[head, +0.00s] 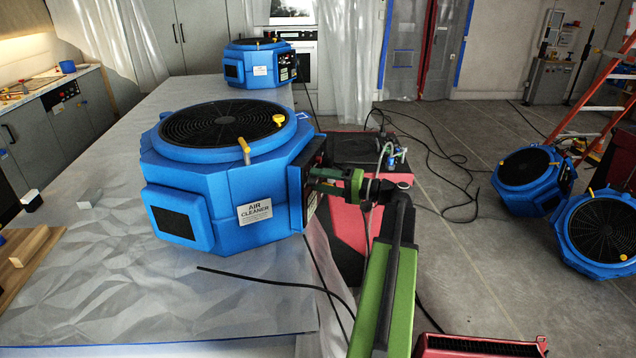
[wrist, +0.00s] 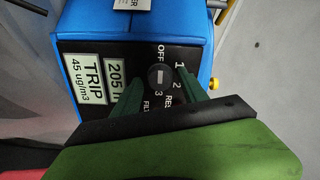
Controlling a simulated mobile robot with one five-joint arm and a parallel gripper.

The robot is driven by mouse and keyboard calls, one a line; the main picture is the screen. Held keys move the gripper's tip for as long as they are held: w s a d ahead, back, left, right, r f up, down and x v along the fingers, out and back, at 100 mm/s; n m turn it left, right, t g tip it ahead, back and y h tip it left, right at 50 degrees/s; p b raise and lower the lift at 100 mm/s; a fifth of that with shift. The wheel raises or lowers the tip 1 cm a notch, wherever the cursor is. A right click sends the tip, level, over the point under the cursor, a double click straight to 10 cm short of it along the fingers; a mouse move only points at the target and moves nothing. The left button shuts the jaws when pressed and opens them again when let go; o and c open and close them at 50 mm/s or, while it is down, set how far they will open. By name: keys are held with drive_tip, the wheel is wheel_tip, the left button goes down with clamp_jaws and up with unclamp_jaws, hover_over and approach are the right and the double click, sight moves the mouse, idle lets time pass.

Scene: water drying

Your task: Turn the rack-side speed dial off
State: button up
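The near blue air cleaner (head: 235,185) stands on the sheet-covered counter, with its dark control panel (head: 311,185) on its right side. In the wrist view the panel carries a round black speed dial (wrist: 156,77) with a short white mark. The labels OFF, 1, 2 and 3 surround the dial; which one the mark points at is unclear. My gripper (wrist: 160,78) is open, its two green fingers on either side of the dial. I cannot tell whether either finger touches it. In the head view my gripper (head: 318,182) is at the panel and the dial is hidden.
Another blue air cleaner (head: 262,65) stands at the counter's far end. Two blue units (head: 533,180) (head: 603,232) are on the floor at right, by an orange ladder (head: 585,115). Black cables (head: 440,150) cross the floor. A wooden board (head: 25,258) lies at left.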

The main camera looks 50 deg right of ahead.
drive_tip(key=v, duration=1.7)
drive_tip(key=shift+s, duration=0.2)
